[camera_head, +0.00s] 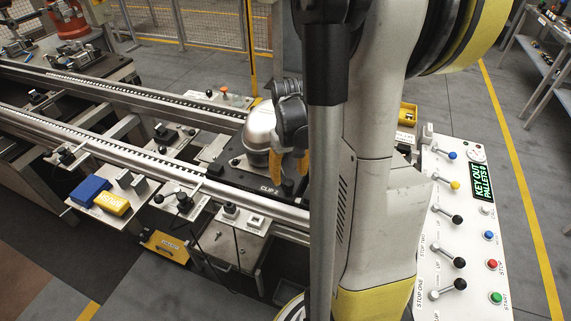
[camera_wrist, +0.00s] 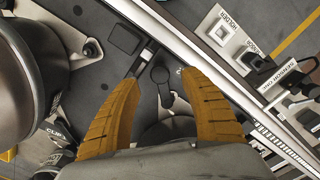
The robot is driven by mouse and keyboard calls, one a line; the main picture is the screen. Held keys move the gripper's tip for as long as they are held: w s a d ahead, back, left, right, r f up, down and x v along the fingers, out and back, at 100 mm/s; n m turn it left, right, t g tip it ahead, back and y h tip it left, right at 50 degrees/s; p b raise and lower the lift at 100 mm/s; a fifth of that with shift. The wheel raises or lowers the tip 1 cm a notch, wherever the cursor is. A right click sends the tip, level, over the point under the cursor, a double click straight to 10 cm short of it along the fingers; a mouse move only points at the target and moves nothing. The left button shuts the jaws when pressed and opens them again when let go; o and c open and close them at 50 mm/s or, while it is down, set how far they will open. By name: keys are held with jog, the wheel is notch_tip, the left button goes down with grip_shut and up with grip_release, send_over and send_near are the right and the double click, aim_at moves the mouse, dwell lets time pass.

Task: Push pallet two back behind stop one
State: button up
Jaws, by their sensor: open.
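A dark pallet (camera_head: 236,172) marked "CLIP 2" sits across the conveyor rails in the head view. It carries a silver domed compressor (camera_head: 260,128). My gripper (camera_head: 289,173) is open, its orange fingers low over the pallet's right part, beside the compressor. In the wrist view my gripper (camera_wrist: 159,77) has its fingers spread either side of a small black key-shaped part (camera_wrist: 161,75) on the dark plate (camera_wrist: 97,85); contact cannot be told. The compressor (camera_wrist: 22,85) stands at the left there. I cannot make out stop one itself; my arm hides part of the line.
A white console (camera_head: 463,215) at the right has several levers, including one labelled "STOP ONE" (camera_head: 447,289), and a display reading "KEY OUT". The near rail (camera_head: 140,163) has blue (camera_head: 89,189) and yellow (camera_head: 113,203) blocks beside it. A "SENSOR ONE" label (camera_wrist: 284,76) shows beside the rail.

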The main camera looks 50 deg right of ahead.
aim_at(288, 182)
notch_tip(288, 182, down, 4)
jog(key=shift+f+b, duration=0.2)
jog(key=shift+b, duration=0.5)
jog(key=shift+c, duration=0.6)
grip_shut()
jog(key=shift+w, duration=0.15)
jog(key=shift+w+a+b, duration=0.15)
jog(key=shift+w+a, duration=0.85)
jog(key=shift+w, duration=1.4)
jog(key=shift+w+a+b, duration=0.15)
jog(key=shift+w+a, duration=0.9)
jog(key=shift+w, duration=1.4)
jog(key=shift+w+a+b, duration=0.15)
jog(key=shift+w+a, duration=0.85)
jog(key=shift+w, duration=1.4)
